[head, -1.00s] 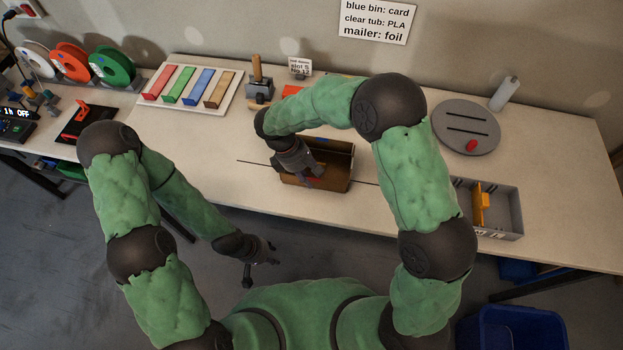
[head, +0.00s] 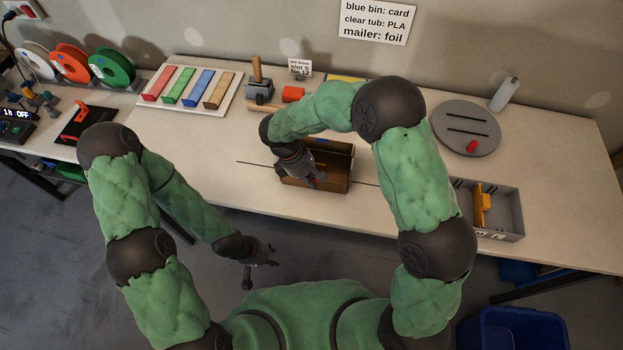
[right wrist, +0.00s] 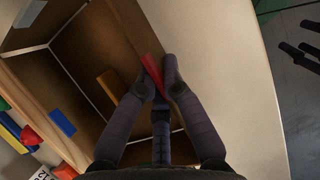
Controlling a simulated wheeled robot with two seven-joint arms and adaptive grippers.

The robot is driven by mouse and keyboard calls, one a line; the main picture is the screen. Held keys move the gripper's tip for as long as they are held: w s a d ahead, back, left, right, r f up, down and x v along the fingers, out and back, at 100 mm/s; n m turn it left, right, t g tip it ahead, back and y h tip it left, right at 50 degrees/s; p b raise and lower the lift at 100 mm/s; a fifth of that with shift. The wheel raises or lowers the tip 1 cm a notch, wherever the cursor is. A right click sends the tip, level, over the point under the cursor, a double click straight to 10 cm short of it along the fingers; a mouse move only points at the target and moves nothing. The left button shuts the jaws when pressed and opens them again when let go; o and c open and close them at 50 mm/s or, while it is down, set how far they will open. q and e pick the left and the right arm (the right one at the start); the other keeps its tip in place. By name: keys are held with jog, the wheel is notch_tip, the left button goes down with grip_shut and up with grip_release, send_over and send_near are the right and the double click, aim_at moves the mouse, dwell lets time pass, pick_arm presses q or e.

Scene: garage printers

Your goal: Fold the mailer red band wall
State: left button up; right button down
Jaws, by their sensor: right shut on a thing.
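The mailer is a brown open box (head: 338,161) on the workbench, its walls standing. In the right wrist view, a red band (right wrist: 152,74) is at the top edge of one wall (right wrist: 131,35). My right gripper (right wrist: 159,76) is shut on that red band wall, fingers on either side of its edge; in the head view this gripper (head: 312,180) is at the near side of the box. A blue band (right wrist: 60,121) and an orange band (right wrist: 112,84) show on other parts of the box. My left gripper (head: 263,275) is open and empty, in front of the bench.
Behind the box are a wooden-handled tool (head: 259,78), a red block (head: 293,93) and a white sign (head: 299,67). A rack of coloured strips (head: 192,88) stands left. A grey turntable (head: 466,126) and grey divided tray (head: 507,207) stand right.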

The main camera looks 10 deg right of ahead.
aim_at(317, 189)
jog(key=shift+s+a+f+t+b, duration=0.15)
jog(key=shift+s+t+b, duration=0.15)
jog(key=shift+t+b, duration=0.55)
jog(key=t+b, duration=0.1)
jog(key=b, duration=0.1)
jog(key=s+t+h+b, duration=0.1)
jog(key=b, duration=0.2)
jog(key=m+t+b, duration=0.1)
jog(key=b, duration=0.1)
jog(key=shift+s+a+f+t+h, duration=0.25)
jog(key=shift+s+f+h, duration=0.1)
jog(key=shift+s+h, duration=0.05)
jog(key=shift+s+r+m+t+b, duration=0.1)
jog(key=shift+s+m+t+b, duration=0.15)
jog(key=shift+t+b, duration=0.7)
jog(key=shift+g+b, duration=0.3)
jog(key=shift+g, duration=0.05)
jog(key=c, duration=1.4)
grip_release()
jog(key=shift+o, duration=0.2)
jog(key=shift+a, duration=0.1)
jog(key=v, duration=1.2)
jog(key=shift+a, duration=0.15)
